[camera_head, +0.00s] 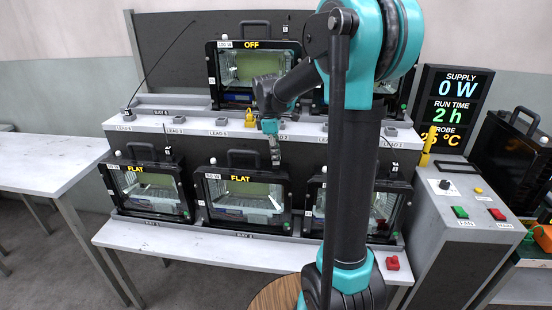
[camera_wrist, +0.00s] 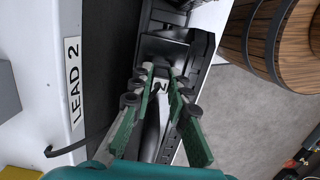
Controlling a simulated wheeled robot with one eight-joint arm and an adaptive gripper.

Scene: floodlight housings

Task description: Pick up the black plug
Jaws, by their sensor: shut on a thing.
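My gripper (camera_head: 275,158) reaches down in front of the shelf edge, above the middle lower floodlight housing (camera_head: 245,200). The LEAD 2 label (camera_wrist: 73,83) is on the white shelf to the left.
Other floodlight housings stand at left (camera_head: 150,190) and behind my arm (camera_head: 318,205). One stands above (camera_head: 250,68). A yellow padlock (camera_head: 250,117) sits on the shelf. A control box (camera_head: 470,212) is at right. A wooden barrel (camera_wrist: 285,40) shows in the wrist view.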

